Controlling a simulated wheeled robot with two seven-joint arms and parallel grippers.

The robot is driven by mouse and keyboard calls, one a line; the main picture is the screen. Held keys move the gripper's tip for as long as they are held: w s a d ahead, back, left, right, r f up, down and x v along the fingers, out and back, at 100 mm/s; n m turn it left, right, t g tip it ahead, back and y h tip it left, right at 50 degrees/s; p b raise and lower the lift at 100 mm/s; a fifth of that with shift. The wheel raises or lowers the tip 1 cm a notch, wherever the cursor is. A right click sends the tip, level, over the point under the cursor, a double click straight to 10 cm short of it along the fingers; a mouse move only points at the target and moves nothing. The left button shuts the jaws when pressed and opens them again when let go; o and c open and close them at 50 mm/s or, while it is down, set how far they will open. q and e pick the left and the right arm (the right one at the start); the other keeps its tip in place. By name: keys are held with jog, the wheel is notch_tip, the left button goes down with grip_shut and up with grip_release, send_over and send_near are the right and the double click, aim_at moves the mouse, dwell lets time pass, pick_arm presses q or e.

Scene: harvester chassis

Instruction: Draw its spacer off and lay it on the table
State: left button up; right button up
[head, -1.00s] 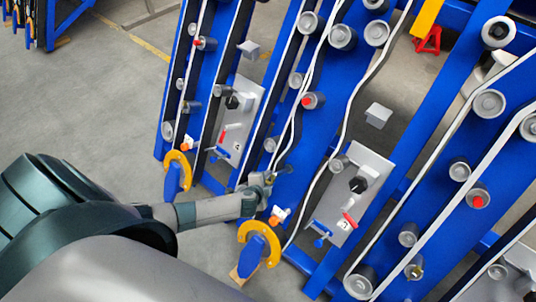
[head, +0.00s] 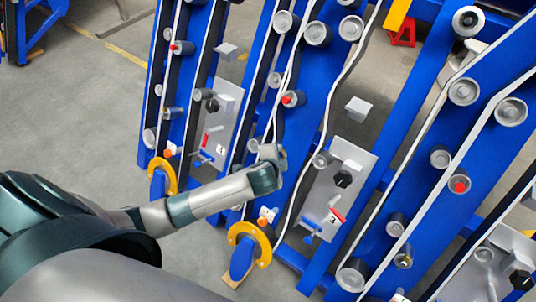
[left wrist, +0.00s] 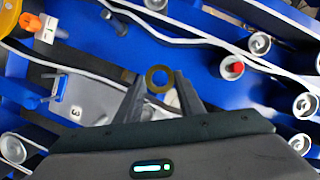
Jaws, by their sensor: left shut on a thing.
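My left gripper (head: 276,160) reaches in from the left in the head view, in front of a blue chassis plate. In the left wrist view its two dark fingers (left wrist: 161,100) are closed on a small brass-coloured ring, the spacer (left wrist: 158,78). The ring faces the camera and its hole shows blue behind it. No pin shows through it, and it looks apart from the plate. The spacer cannot be made out in the head view. My right gripper is not in view.
Blue plates carry several grey rollers (head: 318,33) and white belts. A grey panel marked 3 (head: 338,190) is right of the gripper. A yellow ring with a blue handle (head: 243,255) sits below it. Open grey floor (head: 75,110) lies left. No table shows.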

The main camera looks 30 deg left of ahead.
pick_arm(q)
jog(key=s+d+r+m+h, duration=0.1)
jog(key=s+d+r, duration=0.2)
jog(key=r, duration=0.5)
jog(key=s+d+r+m+h, duration=0.1)
jog(key=s+d+r, duration=0.2)
jog(key=r, duration=0.6)
jog(key=shift+s+r, duration=0.25)
jog(key=shift+s, duration=0.95)
